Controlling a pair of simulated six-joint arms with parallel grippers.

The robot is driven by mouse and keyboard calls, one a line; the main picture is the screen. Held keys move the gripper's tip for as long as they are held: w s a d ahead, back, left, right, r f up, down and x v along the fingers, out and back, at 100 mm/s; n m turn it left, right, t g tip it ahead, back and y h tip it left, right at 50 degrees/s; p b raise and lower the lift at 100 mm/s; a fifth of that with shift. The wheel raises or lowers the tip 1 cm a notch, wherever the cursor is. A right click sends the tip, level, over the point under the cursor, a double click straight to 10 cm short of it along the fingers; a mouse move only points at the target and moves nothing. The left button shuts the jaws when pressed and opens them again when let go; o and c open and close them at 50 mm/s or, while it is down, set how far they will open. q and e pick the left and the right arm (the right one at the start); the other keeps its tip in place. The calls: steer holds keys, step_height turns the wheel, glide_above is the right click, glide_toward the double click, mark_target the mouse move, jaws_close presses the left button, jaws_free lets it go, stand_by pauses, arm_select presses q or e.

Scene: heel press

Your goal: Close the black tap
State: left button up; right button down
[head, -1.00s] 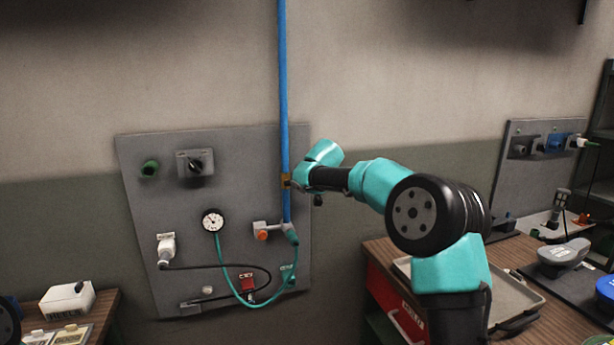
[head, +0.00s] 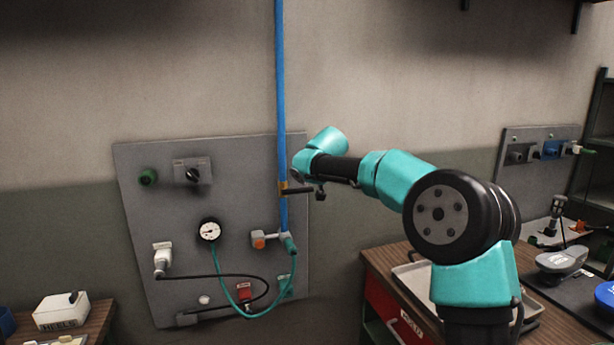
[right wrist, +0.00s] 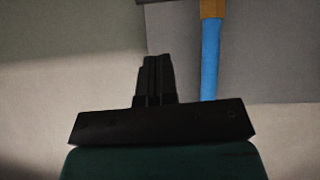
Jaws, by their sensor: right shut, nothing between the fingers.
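The black tap is a dark lever (head: 299,190) on a brass fitting (head: 283,187) of the blue pipe in the head view. The lever lies about level, crosswise to the pipe, reaching right. The right wrist view shows the brass fitting (right wrist: 212,9) at the top edge. My right gripper (head: 320,194) is partly hidden by my forearm. Its fingertips show just under the arm, near the lever's free end; I cannot tell whether they touch. The right wrist view shows the right gripper (right wrist: 154,60) shut and empty. My left gripper is not in view.
The grey wall panel (head: 140,215) carries a gauge (head: 209,230), a switch (head: 192,172), hoses and an orange-ended valve (head: 259,240) below the tap. A bench with a tray (head: 408,272) stands right.

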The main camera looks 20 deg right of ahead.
steer(key=v, duration=0.6)
steer(key=shift+s, duration=0.15)
steer(key=shift+d+r, duration=0.1)
steer(key=s+a+f+g+y, duration=0.1)
steer(key=s+a+f+g, duration=0.15)
steer(key=f, duration=1.15)
steer(key=s+a+f+g+y, duration=0.1)
steer(key=s+a+f+y, duration=0.15)
steer(key=f, duration=1.15)
steer(key=s+a+f+g+y, duration=0.1)
steer(key=s+a+f+g, duration=0.15)
steer(key=f, duration=1.15)
steer(key=s+a+f+g, duration=0.2)
steer(key=s+f, duration=1.2)
steer(key=f, duration=0.1)
steer(key=s+f+m+g, duration=0.1)
steer(key=s+f, duration=0.3)
steer(key=s, duration=0.4)
steer(key=s+f+m+g, duration=0.1)
steer(key=s+f, duration=0.3)
steer(key=s, duration=0.5)
steer(key=shift+s, duration=0.3)
